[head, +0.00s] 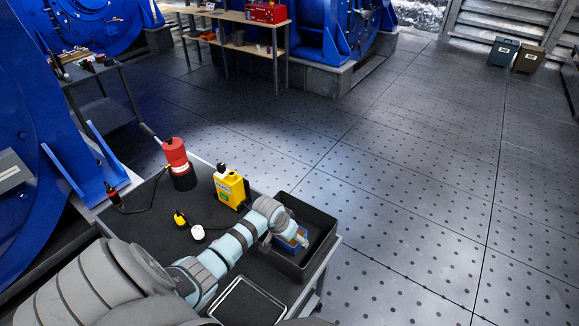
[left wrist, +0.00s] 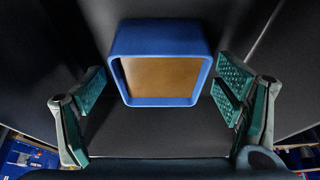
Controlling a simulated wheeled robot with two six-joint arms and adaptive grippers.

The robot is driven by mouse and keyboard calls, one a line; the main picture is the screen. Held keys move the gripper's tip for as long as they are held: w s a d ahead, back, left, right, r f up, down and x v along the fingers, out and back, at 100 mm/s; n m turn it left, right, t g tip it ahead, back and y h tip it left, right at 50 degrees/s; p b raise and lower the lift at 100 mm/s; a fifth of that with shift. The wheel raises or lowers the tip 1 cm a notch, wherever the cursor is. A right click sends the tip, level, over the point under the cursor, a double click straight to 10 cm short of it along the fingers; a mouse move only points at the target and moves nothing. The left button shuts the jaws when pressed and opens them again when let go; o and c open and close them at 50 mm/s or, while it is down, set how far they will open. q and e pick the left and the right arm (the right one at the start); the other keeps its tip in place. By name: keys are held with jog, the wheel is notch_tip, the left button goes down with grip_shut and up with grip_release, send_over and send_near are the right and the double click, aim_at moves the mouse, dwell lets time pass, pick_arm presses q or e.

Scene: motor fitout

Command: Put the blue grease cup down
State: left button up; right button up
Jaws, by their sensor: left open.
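The blue grease cup (left wrist: 160,101) is a squarish blue cup with brown grease inside. In the left wrist view it is between the two fingers of my left gripper (left wrist: 160,88), with dark gaps on both sides. The gripper is open and its green pads do not touch the cup. In the head view the cup (head: 294,241) shows as a blue patch inside a black bin (head: 324,240) at the cart's right end, partly hidden by my left gripper (head: 284,232). My right gripper is in neither view.
A flat tray (head: 247,303) lies near the front.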

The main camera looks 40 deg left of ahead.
pick_arm(q)
jog(key=shift+r, duration=0.1)
jog(key=p+v, duration=0.5)
jog(key=v, duration=0.7)
jog(key=shift+p, duration=0.3)
jog(key=shift+w+d, duration=0.1)
jog(key=shift+d, duration=0.05)
